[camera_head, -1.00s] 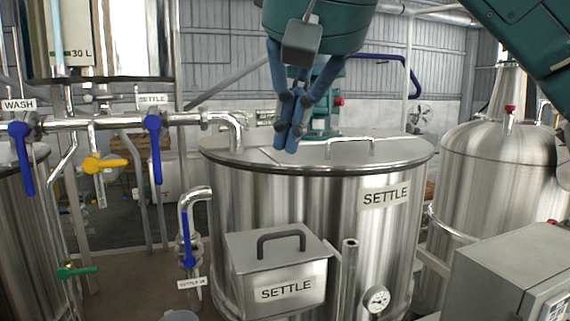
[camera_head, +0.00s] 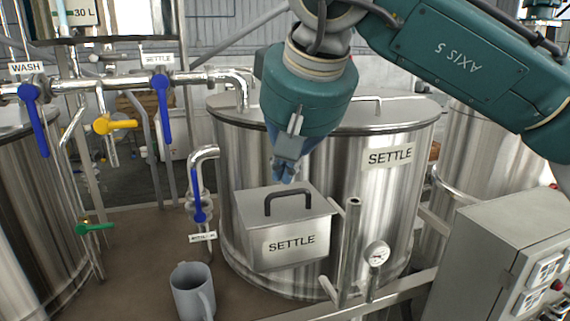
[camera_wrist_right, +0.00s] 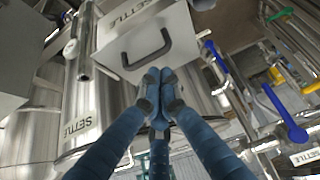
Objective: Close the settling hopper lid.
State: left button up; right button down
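The settling hopper (camera_head: 291,246) is a steel box labelled SETTLE on the front of the large SETTLE tank. Its lid (camera_head: 252,205) lies flat over the box and looks closed, with a dark arched handle (camera_head: 288,195) on top. In the wrist view the lid (camera_wrist_right: 125,35) and handle (camera_wrist_right: 147,60) show just beyond the fingertips. My right gripper (camera_head: 285,174) points down over the lid's rear edge, behind the handle. Its blue fingers are drawn together and empty, as the wrist view also shows (camera_wrist_right: 158,80). I cannot tell if they touch the lid. My left gripper is out of view.
The SETTLE tank (camera_head: 385,190) stands behind the hopper. A vertical pipe (camera_head: 351,240) and a gauge (camera_head: 377,254) stand right of it, with a control box (camera_head: 480,250) further right. A grey jug (camera_head: 190,290) stands at front left. Valve pipes (camera_head: 197,180) run on the left.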

jog(key=shift+w+f, duration=0.1)
jog(key=shift+f, duration=0.1)
jog(key=f+b, duration=0.2)
jog(key=shift+s+d+t+b, duration=0.15)
jog(key=shift+s+t+b, duration=0.15)
jog(key=shift+s+b, duration=0.1)
jog(key=shift+s+r, duration=0.1)
jog(key=shift+r, duration=0.15)
